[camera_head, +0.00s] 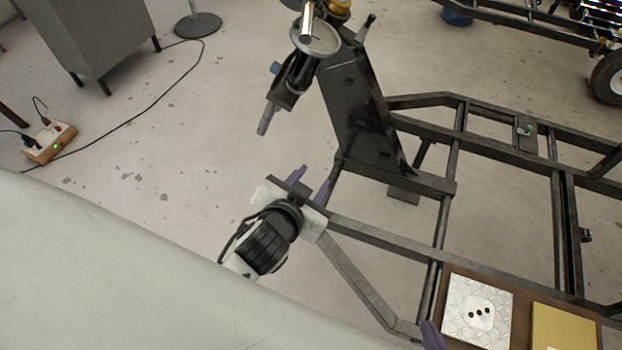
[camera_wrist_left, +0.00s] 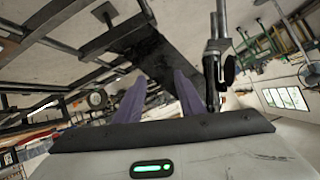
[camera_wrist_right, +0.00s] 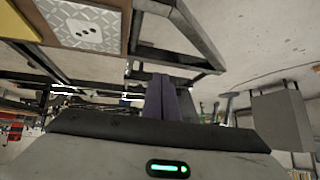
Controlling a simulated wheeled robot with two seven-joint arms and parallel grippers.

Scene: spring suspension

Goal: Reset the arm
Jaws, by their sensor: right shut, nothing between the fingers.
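My left gripper (camera_head: 311,178) has its two purple fingers apart and empty, in front of the lower part of a dark metal post (camera_head: 362,110). The post also shows behind the fingers in the left wrist view (camera_wrist_left: 150,55). A suspension assembly (camera_head: 296,72) with a round metal plate and a rod pointing down is mounted at the top of the post, above my left gripper. My right gripper (camera_wrist_right: 160,98) has its purple fingers together with nothing between them. In the head view only a purple finger part (camera_head: 432,335) of it shows at the bottom edge.
A dark tube frame (camera_head: 495,150) fills the right side. On it lies a brown board (camera_head: 522,305) with a patterned plate (camera_head: 477,310) and a yellow block (camera_head: 562,327). A grey cabinet (camera_head: 88,35) and a power strip (camera_head: 50,142) stand at the left on open floor.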

